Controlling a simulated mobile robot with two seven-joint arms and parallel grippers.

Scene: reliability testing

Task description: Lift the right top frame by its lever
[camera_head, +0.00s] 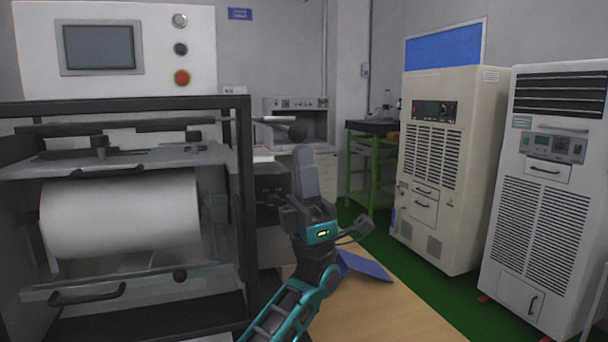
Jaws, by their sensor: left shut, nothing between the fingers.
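The machine (118,205) on the left has a dark outer frame, a white roll (120,215) and a horizontal top frame (125,158) above the roll. My right gripper is not in view.
A wooden tabletop (390,312) with a blue flat piece (365,264) lies below my left arm. A beige cabinet (440,165) and a white cabinet (548,190) stand at the right. A green stand (371,170) is behind. Green floor shows between.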

